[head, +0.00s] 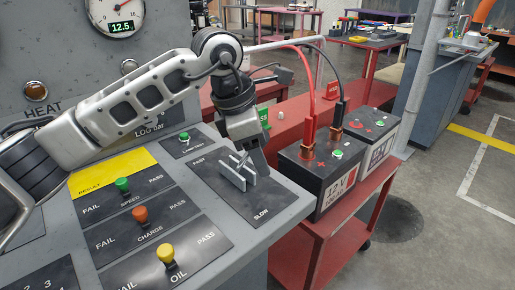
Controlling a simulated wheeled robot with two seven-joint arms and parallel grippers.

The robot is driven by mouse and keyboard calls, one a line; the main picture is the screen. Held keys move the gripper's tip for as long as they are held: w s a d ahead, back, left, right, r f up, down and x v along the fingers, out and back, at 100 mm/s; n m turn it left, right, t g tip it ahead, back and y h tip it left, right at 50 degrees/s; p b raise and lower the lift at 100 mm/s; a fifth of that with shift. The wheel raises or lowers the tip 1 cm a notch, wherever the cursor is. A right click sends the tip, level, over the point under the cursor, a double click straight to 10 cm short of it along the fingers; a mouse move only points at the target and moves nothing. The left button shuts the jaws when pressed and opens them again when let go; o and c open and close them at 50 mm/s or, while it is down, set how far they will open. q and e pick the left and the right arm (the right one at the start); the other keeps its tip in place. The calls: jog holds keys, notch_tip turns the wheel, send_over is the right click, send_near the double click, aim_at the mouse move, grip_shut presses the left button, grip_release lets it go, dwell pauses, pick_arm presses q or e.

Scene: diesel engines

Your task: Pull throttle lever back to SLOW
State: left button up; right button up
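The throttle panel (204,179) is a dark plate on the right part of the grey console, with SLOW printed at its near right end. Two upright grey metal plates (236,172) stand on it, side by side. My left gripper (243,159) reaches down from above onto these plates, at about the middle of the panel. The throttle lever is mostly hidden behind my gripper, so I cannot tell whether the fingers are closed on it. My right gripper is not in view.
The console holds a green knob (122,185), an orange knob (140,214) and a yellow knob (166,252). A red cart (325,232) with batteries (314,179) and cables stands close to the right. Open floor lies farther right.

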pick_arm(q)
jog(key=shift+r, duration=0.1)
jog(key=v, duration=1.5)
jog(key=shift+a+r+b, duration=0.15)
jog(key=shift+r+b, duration=0.15)
jog(key=shift+r, duration=0.05)
jog(key=shift+s, duration=0.1)
